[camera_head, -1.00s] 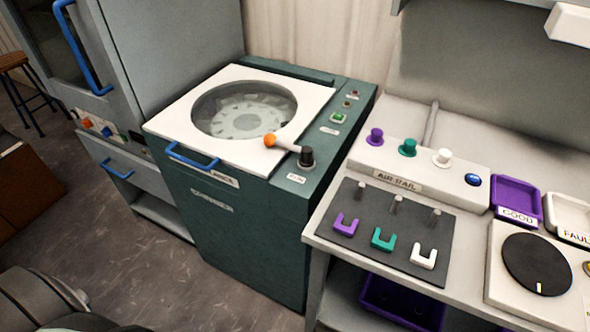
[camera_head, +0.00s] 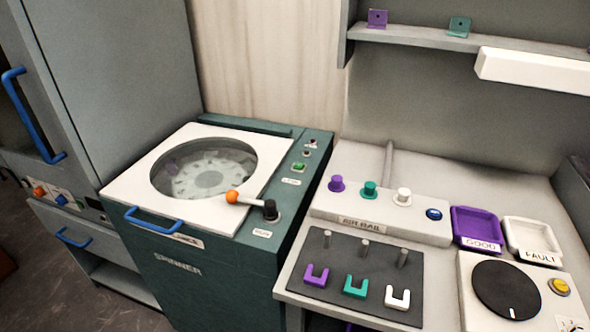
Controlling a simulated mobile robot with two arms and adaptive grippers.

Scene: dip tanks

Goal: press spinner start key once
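The spinner (camera_head: 200,271) is a dark green cabinet with a white lid (camera_head: 130,187) and a round window, through which a drum shows. The lid appears closed and has a blue handle (camera_head: 157,220) at its front. On the panel right of the lid is a small green key (camera_head: 299,167) with a label below it that I cannot read clearly. Two smaller controls (camera_head: 308,148) sit behind it. A lever with an orange knob (camera_head: 232,197) reaches over the lid from a black pivot (camera_head: 270,210). Neither of my grippers is in view.
Right of the spinner, a bench carries the air rail (camera_head: 340,217), a dark mat (camera_head: 375,300), a purple GOOD tray (camera_head: 477,230), a white FAULT tray (camera_head: 532,240) and a black dial (camera_head: 507,290). A grey cabinet (camera_head: 110,80) stands left. A shelf (camera_head: 440,38) hangs above the bench.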

